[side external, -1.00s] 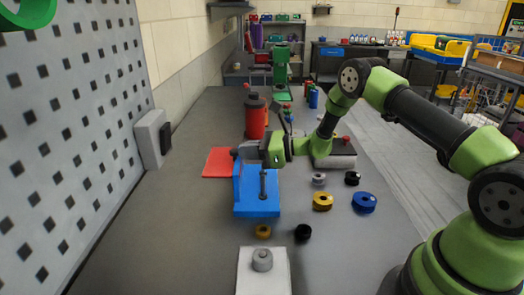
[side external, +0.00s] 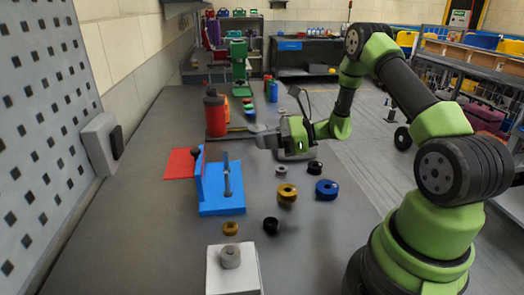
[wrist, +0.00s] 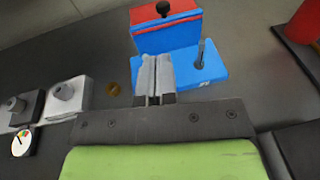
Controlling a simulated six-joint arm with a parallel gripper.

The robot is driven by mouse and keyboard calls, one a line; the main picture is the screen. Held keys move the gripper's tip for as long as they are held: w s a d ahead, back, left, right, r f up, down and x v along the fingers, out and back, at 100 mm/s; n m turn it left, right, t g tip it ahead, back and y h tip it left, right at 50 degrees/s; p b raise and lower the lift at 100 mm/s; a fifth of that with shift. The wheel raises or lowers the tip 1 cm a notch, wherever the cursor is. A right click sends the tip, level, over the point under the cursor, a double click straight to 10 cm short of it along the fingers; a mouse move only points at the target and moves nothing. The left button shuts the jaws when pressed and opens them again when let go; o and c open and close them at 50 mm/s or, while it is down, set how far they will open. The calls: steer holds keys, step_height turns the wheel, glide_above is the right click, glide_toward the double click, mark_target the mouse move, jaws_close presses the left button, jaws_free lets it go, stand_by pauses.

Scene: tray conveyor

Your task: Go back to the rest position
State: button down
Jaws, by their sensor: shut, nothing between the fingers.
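My gripper (side external: 257,133) hangs above the bench at the end of my green and black arm, pointing left in the side view. Its grey fingers (wrist: 155,73) are together and empty in the wrist view. A blue fixture (side external: 222,204) stands on the bench nearer the side camera, apart from the gripper. It has an upright wall with a black knob, and a grey rod stands on its base. In the wrist view the fixture (wrist: 168,39) lies beyond the fingertips.
A white block (side external: 222,276) stands in front. A red canister (side external: 215,117) stands behind. A perforated panel (side external: 40,110) borders the left.

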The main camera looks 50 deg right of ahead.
steer(key=s+a+r+n+g, duration=0.8)
steer(key=a+r+n+g, duration=0.1)
steer(key=a+r+n, duration=0.45)
steer(key=s+r+n+t+h, duration=0.1)
steer(key=s+r+n+h, duration=0.1)
steer(key=s+n, duration=0.3)
steer(key=s+r+n+t+h, duration=0.2)
steer(key=s+n+h, duration=0.3)
steer(key=s+n, duration=0.1)
steer(key=shift+s+d+r+h, duration=0.15)
steer(key=shift+s+r+h, duration=0.2)
steer(key=shift+s, duration=0.55)
